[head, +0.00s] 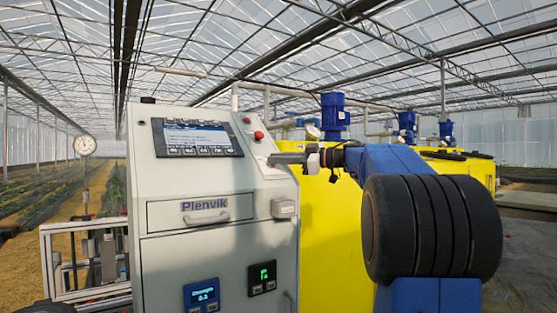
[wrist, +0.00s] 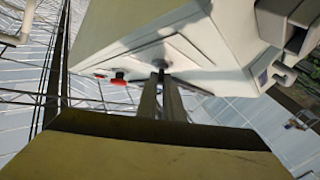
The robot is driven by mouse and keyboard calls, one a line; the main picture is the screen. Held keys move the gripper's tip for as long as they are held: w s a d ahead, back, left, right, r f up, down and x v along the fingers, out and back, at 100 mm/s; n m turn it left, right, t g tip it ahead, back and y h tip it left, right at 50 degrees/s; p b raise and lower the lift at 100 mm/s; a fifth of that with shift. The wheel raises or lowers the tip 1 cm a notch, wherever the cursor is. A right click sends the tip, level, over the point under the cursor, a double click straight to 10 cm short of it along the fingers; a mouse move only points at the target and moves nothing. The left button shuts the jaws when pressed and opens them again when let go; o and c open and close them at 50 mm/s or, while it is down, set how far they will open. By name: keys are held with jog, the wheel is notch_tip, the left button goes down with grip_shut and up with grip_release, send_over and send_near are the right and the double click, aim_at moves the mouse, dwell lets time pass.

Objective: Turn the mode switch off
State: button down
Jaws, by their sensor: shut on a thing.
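The mode switch (wrist: 160,66) is a small dark knob on the sloped upper panel of the grey Plenvik cabinet (head: 215,183). In the wrist view my gripper (wrist: 160,76) reaches up to the panel with its two fingers shut on the knob. In the head view my gripper (head: 276,158) is at the right edge of the sloped panel, below the red button (head: 259,136). There it covers the switch, so the angle of the knob cannot be told.
The red button also shows in the wrist view (wrist: 119,77), close left of the fingers. A display screen (head: 197,138) is left on the panel. A grey box (head: 283,208) juts out below my gripper. A yellow tank (head: 335,230) stands behind, with blue motors (head: 334,112) above.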

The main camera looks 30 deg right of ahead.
jog(key=shift+n+g, duration=0.4)
jog(key=shift+g, duration=0.1)
jog(key=c, duration=1.9)
grip_release()
jog(key=shift+d, duration=0.1)
jog(key=f+v, duration=0.1)
jog(key=v, duration=1.6)
jog(key=shift+d+r, duration=0.2)
jog(key=shift+r, duration=0.05)
jog(key=shift+s, duration=0.15)
